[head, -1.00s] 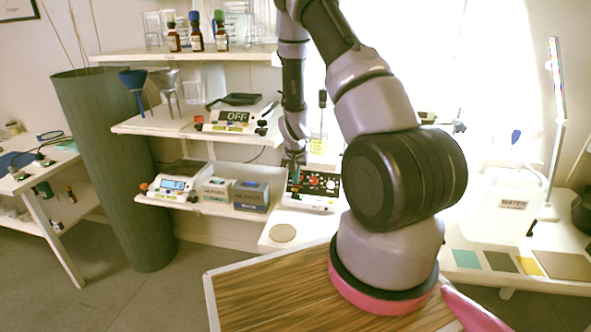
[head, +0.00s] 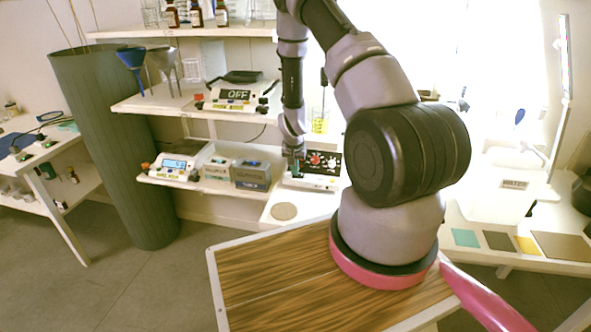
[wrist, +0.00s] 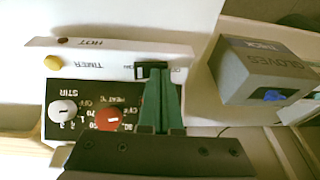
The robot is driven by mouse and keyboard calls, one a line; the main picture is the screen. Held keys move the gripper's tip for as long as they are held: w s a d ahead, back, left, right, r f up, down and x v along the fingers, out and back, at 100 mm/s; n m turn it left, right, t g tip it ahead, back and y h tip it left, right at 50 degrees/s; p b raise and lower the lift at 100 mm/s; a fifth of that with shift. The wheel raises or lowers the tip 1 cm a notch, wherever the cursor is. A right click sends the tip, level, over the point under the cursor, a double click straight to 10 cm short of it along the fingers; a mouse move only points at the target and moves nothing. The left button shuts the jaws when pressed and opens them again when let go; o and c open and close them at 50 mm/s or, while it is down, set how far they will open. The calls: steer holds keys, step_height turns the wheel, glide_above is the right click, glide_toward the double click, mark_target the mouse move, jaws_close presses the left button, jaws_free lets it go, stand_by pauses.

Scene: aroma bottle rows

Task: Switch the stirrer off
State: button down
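The stirrer (head: 325,163), a white device with a black panel, stands on the bench beyond my arm. The wrist view shows its front (wrist: 85,68) upside down. There the black panel has a white STIR knob (wrist: 63,111) and a red HEAT knob (wrist: 108,118). A yellow knob (wrist: 53,63) and a small black switch (wrist: 150,68) are on the white TIMER strip. My gripper (wrist: 158,74) has its green fingers together, with their tips at or just in front of the black switch and partly covering it. I cannot tell whether they touch it. The head view shows my gripper (head: 294,165) at the stirrer's left end.
A GLOVES box (wrist: 262,75) stands close beside the stirrer. A scale (head: 177,167) is farther left on the low shelf, and a device reading OFF (head: 237,96) is on the shelf above. A beaker with yellow liquid (head: 320,125) stands behind the panel.

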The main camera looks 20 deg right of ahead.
steer(key=shift+s+d+f, duration=0.1)
steer(key=shift+s, duration=0.05)
steer(key=shift+s+d, duration=0.35)
steer(key=shift+d, duration=0.25)
steer(key=shift+r, duration=0.25)
steer(key=shift+w+r, duration=0.1)
steer(key=shift+r, duration=0.2)
steer(key=d+v, duration=0.1)
steer(key=v, duration=1.2)
steer(key=shift+w+r, duration=0.2)
steer(key=shift+w, duration=0.05)
steer(key=shift+a, duration=0.1)
